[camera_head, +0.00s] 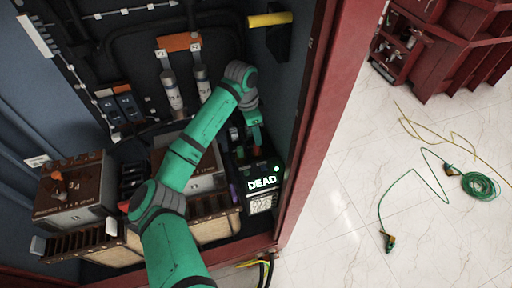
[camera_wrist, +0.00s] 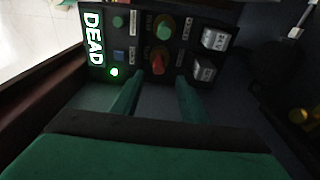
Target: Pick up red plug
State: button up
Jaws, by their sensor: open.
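The red plug (camera_wrist: 160,62) sits on a dark panel in the wrist view, below a round green piece (camera_wrist: 163,29). My gripper (camera_wrist: 155,85) is open. Its two green fingers are apart, one to each side of the plug's line in the picture, with nothing seen between them. The plug shows just past the fingertips; whether they touch it I cannot tell. In the head view my gripper (camera_head: 257,143) points down at the black box with the lit DEAD display (camera_head: 262,183), and the plug is mostly hidden there.
The box stands inside a cabinet, close to its red frame (camera_head: 312,120) on the right. Brown-topped units (camera_head: 72,183) stand to the left. A yellow handle (camera_head: 270,19) sticks out above. Green cable (camera_head: 480,185) lies on the white floor outside.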

aim_at(257, 149)
jog(key=shift+s+d+f, duration=0.1)
jog(key=shift+d+f, duration=0.1)
jog(key=shift+f, duration=1.45)
jog(key=shift+d+f, duration=0.15)
jog(key=shift+f, duration=1.45)
jog(key=shift+c, duration=0.6)
grip_shut()
